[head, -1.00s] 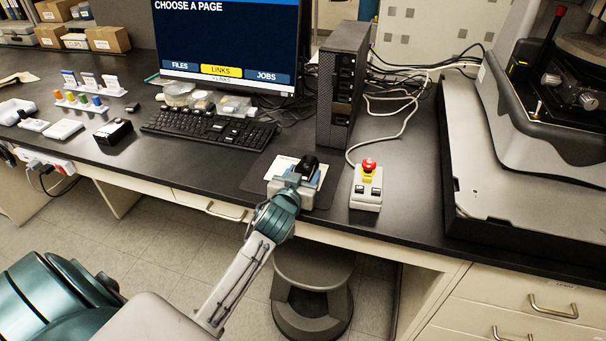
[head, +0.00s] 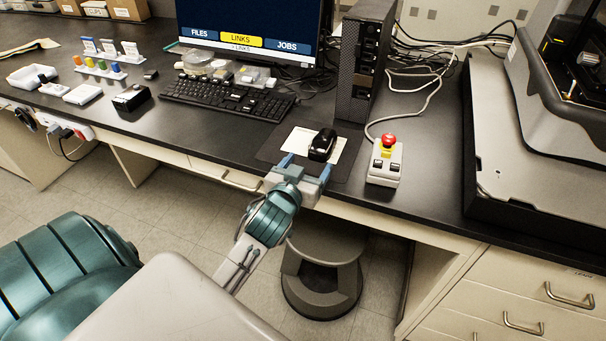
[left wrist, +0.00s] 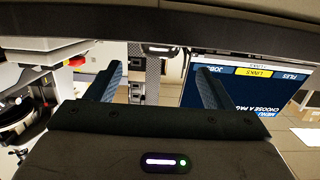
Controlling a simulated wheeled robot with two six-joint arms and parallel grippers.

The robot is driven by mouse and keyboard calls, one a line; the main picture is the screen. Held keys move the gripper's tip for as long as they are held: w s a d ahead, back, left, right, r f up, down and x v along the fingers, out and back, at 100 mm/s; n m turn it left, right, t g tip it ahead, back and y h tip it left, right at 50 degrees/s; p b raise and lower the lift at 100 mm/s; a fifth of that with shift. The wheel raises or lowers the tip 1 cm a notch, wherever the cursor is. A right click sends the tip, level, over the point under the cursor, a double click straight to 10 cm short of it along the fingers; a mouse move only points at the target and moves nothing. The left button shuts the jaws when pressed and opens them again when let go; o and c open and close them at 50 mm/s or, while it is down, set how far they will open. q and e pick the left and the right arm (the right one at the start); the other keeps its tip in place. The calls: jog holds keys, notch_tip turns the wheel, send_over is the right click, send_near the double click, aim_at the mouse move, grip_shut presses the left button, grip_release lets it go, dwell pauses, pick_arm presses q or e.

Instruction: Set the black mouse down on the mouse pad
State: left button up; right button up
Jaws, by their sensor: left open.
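The black mouse (head: 322,146) rests on a cream sheet (head: 298,141) that lies on the dark mouse pad (head: 346,166), near the sheet's right part. My left gripper (head: 306,167) is at the pad's front edge, just in front of the mouse. Its blue fingers are spread, with nothing between them, and look apart from the mouse. My right gripper is out of view.
A control box with a red button (head: 385,165) stands right of the pad. The keyboard (head: 228,98) lies to the left, and a dark computer tower (head: 358,62) stands behind. A large instrument base (head: 510,150) is at the right. The desk front edge runs under my arm.

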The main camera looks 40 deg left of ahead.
pick_arm(q)
jog(key=v, duration=0.2)
jog(key=shift+s, duration=0.35)
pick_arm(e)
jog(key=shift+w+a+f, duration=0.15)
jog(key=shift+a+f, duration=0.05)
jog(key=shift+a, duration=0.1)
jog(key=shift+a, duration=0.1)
